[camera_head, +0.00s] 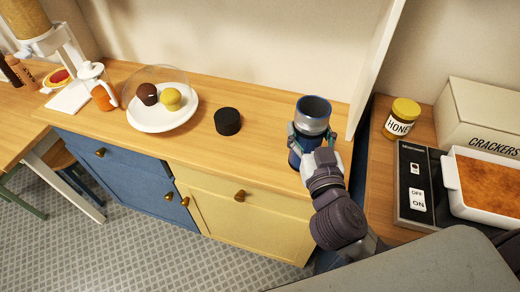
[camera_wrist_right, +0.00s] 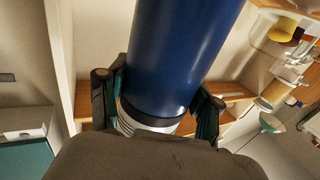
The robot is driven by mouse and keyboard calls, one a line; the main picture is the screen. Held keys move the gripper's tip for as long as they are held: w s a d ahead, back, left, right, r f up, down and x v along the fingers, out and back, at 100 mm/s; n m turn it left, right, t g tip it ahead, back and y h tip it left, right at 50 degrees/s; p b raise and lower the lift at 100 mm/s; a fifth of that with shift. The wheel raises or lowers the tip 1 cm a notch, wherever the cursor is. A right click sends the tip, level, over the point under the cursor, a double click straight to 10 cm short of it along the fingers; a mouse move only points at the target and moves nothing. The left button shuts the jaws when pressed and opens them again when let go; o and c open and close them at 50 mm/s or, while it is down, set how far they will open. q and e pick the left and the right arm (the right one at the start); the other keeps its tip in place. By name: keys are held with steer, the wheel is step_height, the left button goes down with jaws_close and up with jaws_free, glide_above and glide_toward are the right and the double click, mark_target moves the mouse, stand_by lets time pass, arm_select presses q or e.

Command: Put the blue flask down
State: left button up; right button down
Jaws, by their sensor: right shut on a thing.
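The blue flask (camera_head: 313,108) is upright at the right end of the wooden counter in the head view. It has an open top, a silvery upper band and a blue lower body. My right gripper (camera_head: 311,141) is shut on it, with one finger on each side. In the right wrist view the flask's blue body (camera_wrist_right: 180,55) fills the middle, between the fingers of the gripper (camera_wrist_right: 157,100). The flask's base is hidden behind my gripper, so I cannot tell whether it touches the counter. My left gripper is not in view.
A black round lid (camera_head: 227,121) lies on the counter (camera_head: 262,142) left of the flask, with bare wood between. A white plate (camera_head: 148,122) with two muffins is farther left. An upright white panel (camera_head: 378,65) stands just right of the flask. A honey jar (camera_head: 401,120) is beyond it.

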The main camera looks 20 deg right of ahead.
arm_select(q)
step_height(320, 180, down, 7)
steer(key=b, duration=0.5)
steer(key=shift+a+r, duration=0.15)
arm_select(e)
steer(key=w+a+f, duration=0.2)
steer(key=w+f, duration=0.2)
steer(key=w, duration=0.4)
steer(key=w+a+f, duration=0.3)
steer(key=w+f, duration=0.2)
steer(key=w, duration=0.2)
steer(key=shift+w+a+h, duration=0.15)
steer(key=shift+w+h, duration=0.15)
steer(key=shift+w, duration=0.1)
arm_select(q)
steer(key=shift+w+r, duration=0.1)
arm_select(e)
steer(key=shift+f, duration=0.1)
steer(key=shift+c, duration=1.1)
jaws_free()
